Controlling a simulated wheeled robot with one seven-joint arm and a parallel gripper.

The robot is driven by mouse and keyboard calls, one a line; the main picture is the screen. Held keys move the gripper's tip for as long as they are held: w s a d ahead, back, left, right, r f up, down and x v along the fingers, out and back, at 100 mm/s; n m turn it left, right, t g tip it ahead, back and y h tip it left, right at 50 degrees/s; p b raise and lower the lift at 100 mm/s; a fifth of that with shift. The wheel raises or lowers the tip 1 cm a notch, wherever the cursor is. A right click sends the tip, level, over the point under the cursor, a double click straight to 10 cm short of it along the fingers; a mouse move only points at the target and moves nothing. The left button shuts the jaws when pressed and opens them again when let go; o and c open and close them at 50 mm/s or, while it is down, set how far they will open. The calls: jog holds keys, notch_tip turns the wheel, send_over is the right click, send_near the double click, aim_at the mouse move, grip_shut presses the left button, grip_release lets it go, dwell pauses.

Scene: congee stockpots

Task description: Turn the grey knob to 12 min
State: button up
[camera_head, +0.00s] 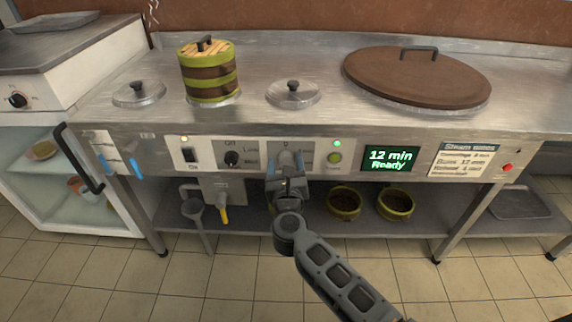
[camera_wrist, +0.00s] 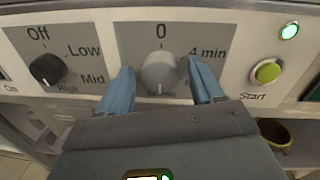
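The grey knob (camera_wrist: 160,74) is on the front panel in the wrist view, with "0" above it and "4 min" to its upper right. In the head view my gripper (camera_head: 286,161) covers most of the knob. The green display (camera_head: 391,159) to the right reads "12 min Ready".
A black knob (camera_wrist: 48,69) marked Off, Low and Mid is to the left. A green Start button (camera_wrist: 268,72) is to the right, under a lit green lamp (camera_wrist: 289,31). A steam times card (camera_head: 463,161) sits beside the display. A yellow-handled tap (camera_head: 223,213) hangs below the panel.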

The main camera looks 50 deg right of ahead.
jog(key=shift+o, duration=0.5)
jog(key=shift+s+a, duration=0.1)
jog(key=v, duration=0.7)
jog(key=shift+s+a+p, duration=0.2)
jog(key=shift+p, duration=0.15)
